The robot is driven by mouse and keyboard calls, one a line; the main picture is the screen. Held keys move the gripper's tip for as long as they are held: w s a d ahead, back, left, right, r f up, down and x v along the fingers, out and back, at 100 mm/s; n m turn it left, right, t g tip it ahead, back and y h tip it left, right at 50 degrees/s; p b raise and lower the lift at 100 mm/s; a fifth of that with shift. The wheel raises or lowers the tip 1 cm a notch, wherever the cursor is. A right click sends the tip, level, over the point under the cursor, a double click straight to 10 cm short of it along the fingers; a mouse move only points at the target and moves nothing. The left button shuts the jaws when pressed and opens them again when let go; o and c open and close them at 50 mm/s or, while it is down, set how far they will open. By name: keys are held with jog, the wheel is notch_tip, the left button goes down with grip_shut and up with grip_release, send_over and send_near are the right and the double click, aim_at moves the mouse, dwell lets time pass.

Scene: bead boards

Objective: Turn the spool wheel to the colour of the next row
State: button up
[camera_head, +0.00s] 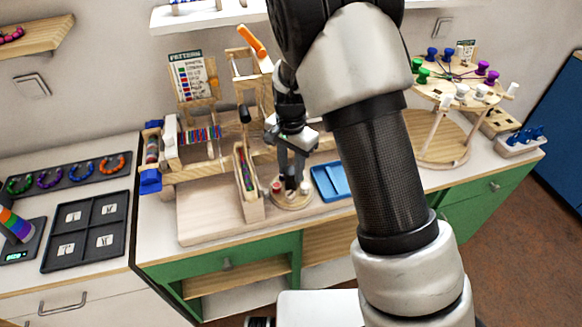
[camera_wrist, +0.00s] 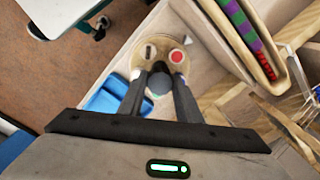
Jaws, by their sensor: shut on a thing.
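The spool wheel (camera_head: 293,200) is a small round wooden disc on the worktop, below my gripper (camera_head: 291,180). In the wrist view the wheel (camera_wrist: 141,63) carries a red-topped spool (camera_wrist: 177,56) and a dark, pale-rimmed spool (camera_wrist: 149,51). A small pale pointer (camera_wrist: 190,42) sits by its edge. My gripper (camera_wrist: 160,74) points down at the wheel and is shut on a grey-teal spool (camera_wrist: 160,84) near its rim. The fingers hide most of that spool.
The bead loom (camera_head: 200,135) stands left of the wheel, with a narrow wooden bead box (camera_head: 247,180) close beside it. A blue tray (camera_head: 331,181) lies just right. Farther right is a tiered round rack (camera_head: 440,145) with coloured spools. A black sorting tray (camera_head: 88,232) lies left.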

jog(key=o, duration=1)
jog(key=shift+o, duration=0.2)
notch_tip(320, 180, up, 18)
jog(key=shift+f+p, duration=0.25)
jog(key=shift+p, duration=0.15)
jog(key=s+d+r+n+t+y+p, duration=0.1)
jog(key=s+d+r+n, duration=0.1)
jog(key=s+d+r, duration=0.5)
jog(key=s+d+r+n+t+p, duration=0.1)
jog(key=s+d+r+n+t, duration=0.1)
jog(key=s, duration=0.6)
jog(key=s+d+r+n+t+h+p, duration=0.1)
jog(key=s+d+r+n+t, duration=0.1)
jog(key=s, duration=0.6)
notch_tip(320, 180, up, 3)
jog(key=shift+d+f+n+t+p, duration=0.2)
jog(key=shift+d+n+t+p, duration=0.1)
jog(key=shift+d+n, duration=0.8)
